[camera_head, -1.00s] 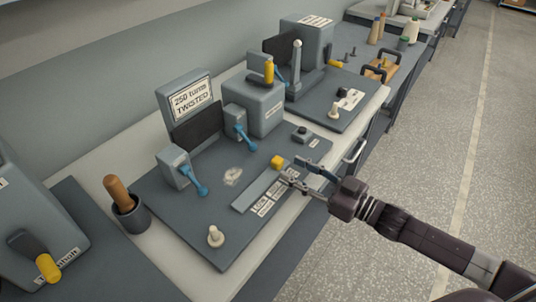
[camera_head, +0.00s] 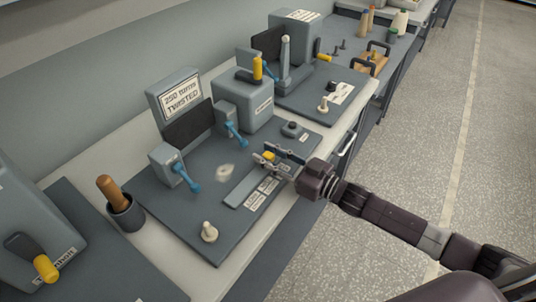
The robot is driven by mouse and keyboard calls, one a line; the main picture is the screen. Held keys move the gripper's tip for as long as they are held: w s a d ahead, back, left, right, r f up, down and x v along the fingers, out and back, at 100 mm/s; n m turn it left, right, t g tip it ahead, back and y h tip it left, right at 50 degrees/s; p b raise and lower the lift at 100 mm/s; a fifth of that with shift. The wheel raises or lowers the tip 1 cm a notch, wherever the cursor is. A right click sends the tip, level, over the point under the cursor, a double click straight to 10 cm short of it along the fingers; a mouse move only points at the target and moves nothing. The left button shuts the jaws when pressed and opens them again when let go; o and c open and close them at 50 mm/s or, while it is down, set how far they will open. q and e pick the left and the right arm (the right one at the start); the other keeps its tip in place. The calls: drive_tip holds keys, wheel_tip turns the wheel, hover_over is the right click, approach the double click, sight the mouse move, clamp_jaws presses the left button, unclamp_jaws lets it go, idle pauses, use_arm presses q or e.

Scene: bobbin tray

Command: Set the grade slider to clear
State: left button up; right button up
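The grade slider is a pale grey track (camera_head: 245,190) on the dark board of the middle station, with a yellow knob (camera_head: 268,156) at its far right end. Several small white labels (camera_head: 268,185) lie along its near side; their words are too small to read. My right gripper (camera_head: 267,155) reaches in from the right, low over the board. Its fingers are apart, one on each side of the yellow knob; I cannot tell whether they touch it. My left gripper is out of view.
Two blue levers (camera_head: 191,184) (camera_head: 235,136), a sign reading "250 turns TWISTED" (camera_head: 184,94), a cream knob (camera_head: 209,232) and a dark button (camera_head: 293,130) surround the slider. A dark cup with a wooden handle (camera_head: 124,213) stands left. Another station (camera_head: 318,95) stands behind.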

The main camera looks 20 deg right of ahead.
sight(233, 200)
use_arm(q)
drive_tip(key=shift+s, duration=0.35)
use_arm(e)
clamp_jaws()
